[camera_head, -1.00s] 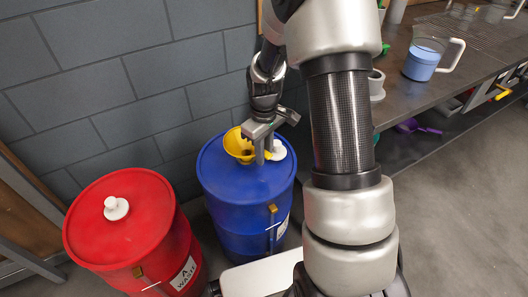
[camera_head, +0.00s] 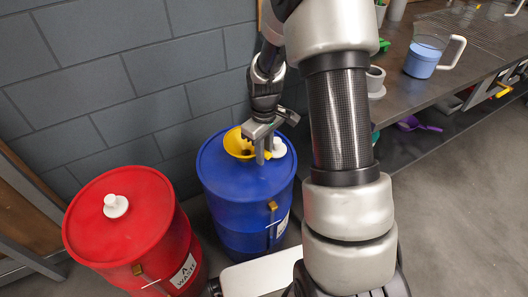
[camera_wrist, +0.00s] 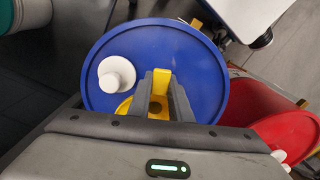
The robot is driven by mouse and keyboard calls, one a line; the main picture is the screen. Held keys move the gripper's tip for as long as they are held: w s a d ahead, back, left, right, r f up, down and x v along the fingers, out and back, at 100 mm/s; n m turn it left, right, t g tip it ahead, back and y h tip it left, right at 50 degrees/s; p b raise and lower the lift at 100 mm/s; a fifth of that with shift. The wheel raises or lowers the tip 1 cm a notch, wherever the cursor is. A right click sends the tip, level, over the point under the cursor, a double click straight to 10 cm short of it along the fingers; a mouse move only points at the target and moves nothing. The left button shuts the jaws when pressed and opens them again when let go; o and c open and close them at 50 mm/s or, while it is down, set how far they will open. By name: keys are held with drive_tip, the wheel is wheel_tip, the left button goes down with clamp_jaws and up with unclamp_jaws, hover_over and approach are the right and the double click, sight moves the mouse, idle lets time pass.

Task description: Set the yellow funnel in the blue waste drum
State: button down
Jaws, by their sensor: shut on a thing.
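The blue waste drum (camera_head: 243,190) stands by the wall, left of my arm. The yellow funnel (camera_head: 237,144) is at the back of the drum's lid, wide mouth up; I cannot tell whether its spout is in an opening. My gripper (camera_head: 262,158) is over the lid, shut on the funnel's yellow edge. In the wrist view, my gripper's fingers (camera_wrist: 160,84) close on a yellow tab of the funnel (camera_wrist: 125,108), over the blue lid (camera_wrist: 195,65). A white cap (camera_wrist: 116,74) sits on the lid beside the funnel.
A red drum (camera_head: 130,215) with a white cap stands left of the blue drum. A dark workbench (camera_head: 400,95) with a blue-filled jug (camera_head: 423,60) is at the right. The wall (camera_head: 120,80) is close behind the drums.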

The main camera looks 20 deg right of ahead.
drive_tip(key=shift+f, duration=0.55)
drive_tip(key=c, duration=1.5)
unclamp_jaws()
drive_tip(key=shift+c, duration=0.2)
drive_tip(key=shift+s+d, duration=0.45)
drive_tip(key=shift+s, duration=0.25)
drive_tip(key=shift+s+d, duration=0.4)
drive_tip(key=shift+s, duration=0.3)
drive_tip(key=shift+s+d, duration=0.45)
drive_tip(key=shift+s, duration=0.25)
